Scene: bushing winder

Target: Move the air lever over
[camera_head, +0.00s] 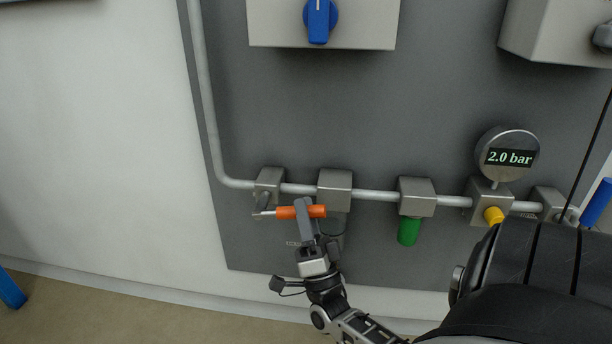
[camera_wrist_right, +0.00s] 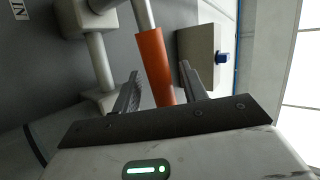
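The lever has an orange handle (camera_head: 286,213) on a thin metal arm, below the leftmost valve block (camera_head: 269,184) of the pipe. The handle lies nearly level and points right in the head view. My right gripper (camera_head: 304,206) is at the handle, with its fingers across it. In the right wrist view the orange handle (camera_wrist_right: 154,62) runs between the two spread fingers of the right gripper (camera_wrist_right: 160,82), with a narrow gap seen at each side. Whether a finger touches it is unclear. My left gripper is not in view.
A second block (camera_head: 335,183) sits just right above the handle. Further right are a green part (camera_head: 408,231), a gauge reading 2.0 bar (camera_head: 508,157) and a yellow part (camera_head: 493,215). A box with a blue knob (camera_head: 319,20) is above. The panel left of the pipe is clear.

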